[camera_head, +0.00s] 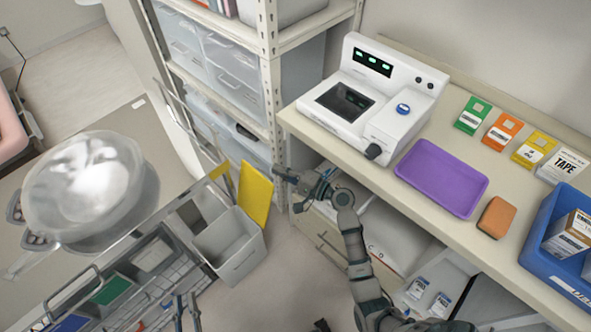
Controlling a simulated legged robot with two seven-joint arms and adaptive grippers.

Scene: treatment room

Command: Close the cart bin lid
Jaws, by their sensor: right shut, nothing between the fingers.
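The cart bin is a grey open box (238,262) hanging at the cart's right side. Its yellow lid (256,194) stands raised, tilted upright at the bin's far right side, so the bin's inside shows. My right gripper (281,171) is shut and empty, just right of the lid's upper right edge. I cannot tell whether it touches the lid. My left gripper (186,304) shows only partly at the bottom edge, below the bin and beside the cart, its fingers apart.
A counter (390,190) on the right holds a white device (365,95), a purple tray (441,177) and a blue crate (545,245). Shelves with clear drawers (232,65) stand behind the bin. Floor shows below the bin.

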